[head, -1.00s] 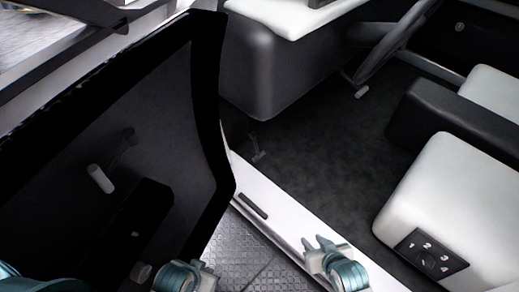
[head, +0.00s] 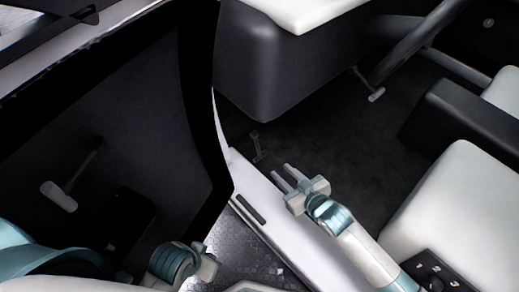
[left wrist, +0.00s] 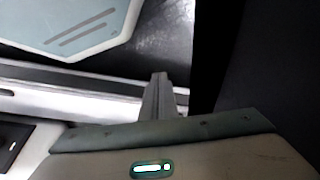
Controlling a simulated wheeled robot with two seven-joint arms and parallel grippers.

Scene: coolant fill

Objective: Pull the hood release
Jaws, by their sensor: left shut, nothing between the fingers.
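A small dark T-shaped lever (head: 257,146), which looks like the hood release, stands low in the footwell beside the door sill, below the dashboard. My right gripper (head: 281,171) is over the sill's inner edge, a little below and right of the lever in the head view. Its two fingers are apart, with nothing seen between them. The fingers do not appear to touch the lever. My left gripper (head: 207,266) is low between the open door and the sill. In the left wrist view its fingers (left wrist: 160,92) are together and empty.
The open door (head: 120,120) with its pale-ended handle (head: 60,196) fills the left. The white sill (head: 290,228) runs below the footwell. A pedal-like lever (head: 376,95) hangs under the steering wheel. The seat (head: 450,200) is at right. The dark floor (head: 340,150) between is clear.

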